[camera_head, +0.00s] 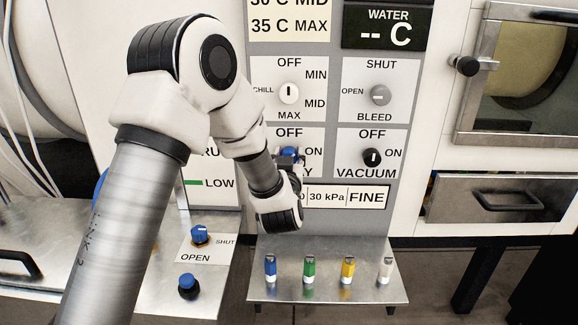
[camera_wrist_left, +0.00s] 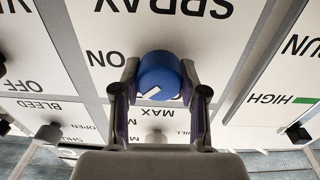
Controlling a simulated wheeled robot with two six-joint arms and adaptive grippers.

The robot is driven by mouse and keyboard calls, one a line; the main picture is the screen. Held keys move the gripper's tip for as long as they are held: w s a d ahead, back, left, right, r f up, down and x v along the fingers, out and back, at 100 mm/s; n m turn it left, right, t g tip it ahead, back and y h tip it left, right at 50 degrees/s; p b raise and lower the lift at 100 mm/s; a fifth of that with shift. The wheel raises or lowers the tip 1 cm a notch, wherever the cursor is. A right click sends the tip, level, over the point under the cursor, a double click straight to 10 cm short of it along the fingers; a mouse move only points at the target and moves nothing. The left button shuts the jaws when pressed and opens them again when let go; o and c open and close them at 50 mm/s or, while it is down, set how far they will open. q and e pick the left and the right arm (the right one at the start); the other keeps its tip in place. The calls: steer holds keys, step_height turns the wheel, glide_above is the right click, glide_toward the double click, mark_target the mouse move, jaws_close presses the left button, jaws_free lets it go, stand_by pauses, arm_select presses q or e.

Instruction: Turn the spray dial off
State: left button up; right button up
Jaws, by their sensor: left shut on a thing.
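The blue spray dial (camera_head: 289,151) sits on the grey panel under an OFF label, with ON to its right. It shows large in the left wrist view (camera_wrist_left: 159,75), where the panel appears upside down and SPRAY stands above the dial. A white mark on the dial points to the lower left in that view. My left gripper (camera_wrist_left: 160,92) is shut on the dial, one finger on each side. In the head view my left gripper (camera_head: 289,157) and forearm hide part of the dial and most of its SPRAY label. My right gripper is not in view.
Nearby are the chill dial (camera_head: 289,94), the grey bleed dial (camera_head: 381,95) and the black vacuum dial (camera_head: 372,157). A metal shelf (camera_head: 330,259) below holds several coloured pieces. Blue knobs (camera_head: 199,235) stand on the lower left bench. A metal drawer (camera_head: 498,200) is at right.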

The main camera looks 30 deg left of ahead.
arm_select(q)
steer(key=n+b, duration=0.5)
steer(key=shift+a+f+n, duration=0.1)
steer(key=shift+n, duration=0.3)
steer(key=shift+n+y+b, duration=0.3)
steer(key=shift+n+b, duration=1.15)
steer(key=shift+n, duration=0.35)
steer(key=shift+r, duration=0.2)
steer(key=o, duration=1.1)
steer(key=shift+f, duration=0.1)
steer(key=shift+o, duration=0.2)
steer(key=shift+w+f, duration=0.1)
